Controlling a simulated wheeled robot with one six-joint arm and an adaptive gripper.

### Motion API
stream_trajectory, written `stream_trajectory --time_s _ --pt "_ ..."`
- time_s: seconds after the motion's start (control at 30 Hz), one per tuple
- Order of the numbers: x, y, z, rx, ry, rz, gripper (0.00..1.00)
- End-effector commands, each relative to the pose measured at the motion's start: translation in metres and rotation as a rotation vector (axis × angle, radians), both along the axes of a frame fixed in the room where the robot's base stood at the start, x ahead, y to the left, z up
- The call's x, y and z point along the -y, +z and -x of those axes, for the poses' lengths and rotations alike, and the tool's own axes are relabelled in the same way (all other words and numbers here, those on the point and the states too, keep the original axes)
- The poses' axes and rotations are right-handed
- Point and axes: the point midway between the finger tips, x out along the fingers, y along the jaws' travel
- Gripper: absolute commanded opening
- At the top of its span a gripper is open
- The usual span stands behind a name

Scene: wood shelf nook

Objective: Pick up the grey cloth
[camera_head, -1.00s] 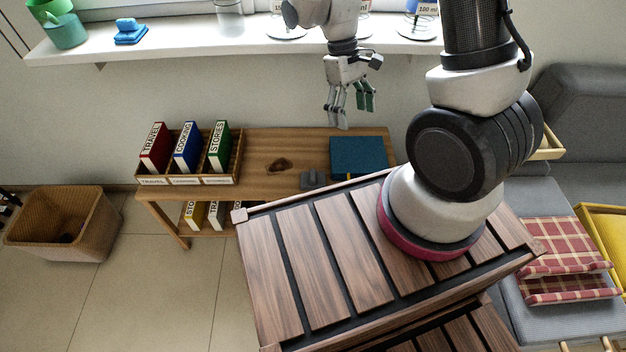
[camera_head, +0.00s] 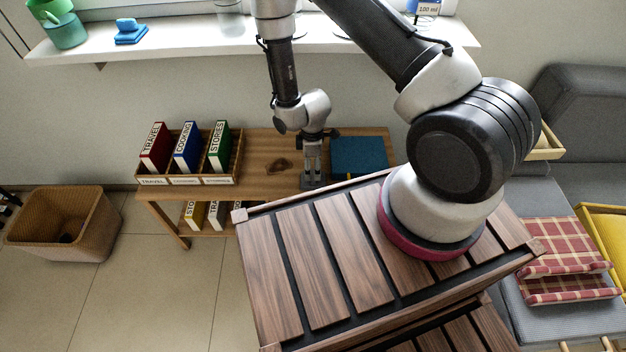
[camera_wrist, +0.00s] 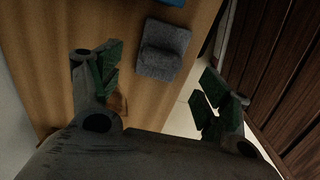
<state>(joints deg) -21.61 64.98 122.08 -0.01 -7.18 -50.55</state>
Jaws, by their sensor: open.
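The grey cloth (camera_wrist: 166,50) is a small dark-grey folded piece lying on the wooden bench (camera_head: 262,150). In the wrist view it sits between the lines of my two fingers and beyond their tips. My gripper (camera_wrist: 158,80) is open and empty, with its green-padded fingers spread wide. In the head view my gripper (camera_head: 312,172) points down above the bench, just left of the blue mat (camera_head: 358,156). There it covers most of the cloth (camera_head: 311,184). I cannot tell the exact height gap.
A wooden book holder (camera_head: 238,160) with red, blue and green books stands on the bench's left. A dark slatted wooden surface (camera_head: 290,265) lies close in front of the bench. A wicker basket (camera_head: 65,225) stands on the floor at left. The windowsill (camera_head: 190,45) runs above.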

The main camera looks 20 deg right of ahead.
Motion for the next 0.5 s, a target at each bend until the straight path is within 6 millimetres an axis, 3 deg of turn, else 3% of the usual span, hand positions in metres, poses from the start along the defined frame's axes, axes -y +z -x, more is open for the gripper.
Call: stream_trajectory --time_s 0.3,0.5 --pt "0.001 -0.047 0.003 -0.003 -0.002 0.001 0.78" --pt "0.001 -0.054 0.002 -0.001 -0.003 0.001 0.78"
